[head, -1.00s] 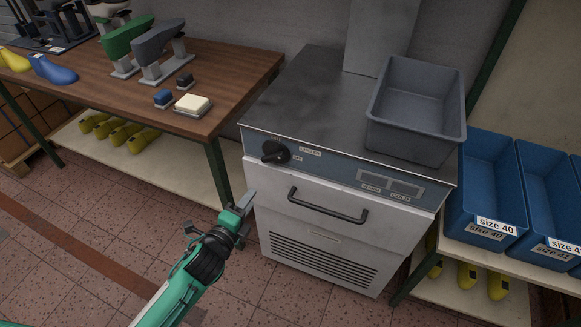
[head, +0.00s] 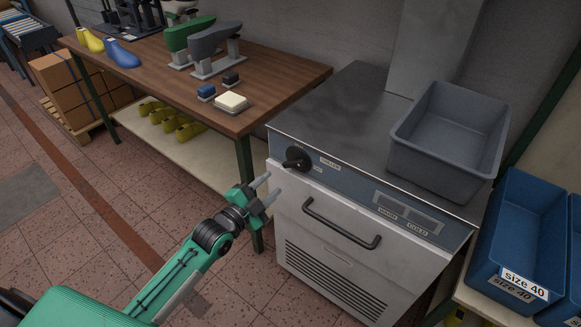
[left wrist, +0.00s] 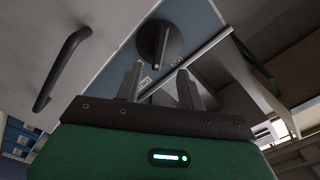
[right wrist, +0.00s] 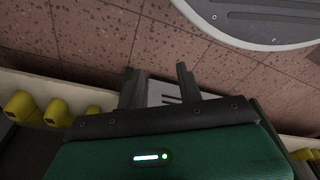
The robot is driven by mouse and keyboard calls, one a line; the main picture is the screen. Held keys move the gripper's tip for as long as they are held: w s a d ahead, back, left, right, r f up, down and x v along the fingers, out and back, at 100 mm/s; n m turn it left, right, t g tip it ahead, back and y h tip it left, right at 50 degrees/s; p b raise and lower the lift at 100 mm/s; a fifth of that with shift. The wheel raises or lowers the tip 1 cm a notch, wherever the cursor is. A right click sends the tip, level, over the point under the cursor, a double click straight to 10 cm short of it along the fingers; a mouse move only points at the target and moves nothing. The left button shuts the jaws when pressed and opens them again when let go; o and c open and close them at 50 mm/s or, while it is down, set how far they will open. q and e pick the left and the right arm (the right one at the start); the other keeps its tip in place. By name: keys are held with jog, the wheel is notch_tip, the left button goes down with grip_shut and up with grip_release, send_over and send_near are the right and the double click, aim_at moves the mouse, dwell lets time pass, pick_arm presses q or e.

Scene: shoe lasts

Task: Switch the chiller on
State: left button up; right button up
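The chiller (head: 345,226) is a grey metal cabinet with a blue control strip on its front. A black rotary knob (head: 297,159) sits at the left end of that strip, beside small labels too small to read now. My left gripper (head: 267,190) is open and empty, in front of the chiller, a little below and left of the knob. In the left wrist view the knob (left wrist: 160,42) lies ahead of the two parted fingers, apart from them. My right gripper (right wrist: 157,80) is open and empty, over the floor; it is outside the head view.
A black handle (head: 340,223) sticks out below the strip. A grey bin (head: 450,140) stands on the chiller top. A wooden table (head: 290,85) with lasts is at the left, and a blue size 40 bin (head: 510,250) at the right.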

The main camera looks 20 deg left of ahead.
aim_at(291, 166)
pick_arm(q)
jog(key=x, duration=0.9)
jog(key=shift+w+f, duration=0.1)
jog(key=shift+w, duration=0.05)
grip_shut()
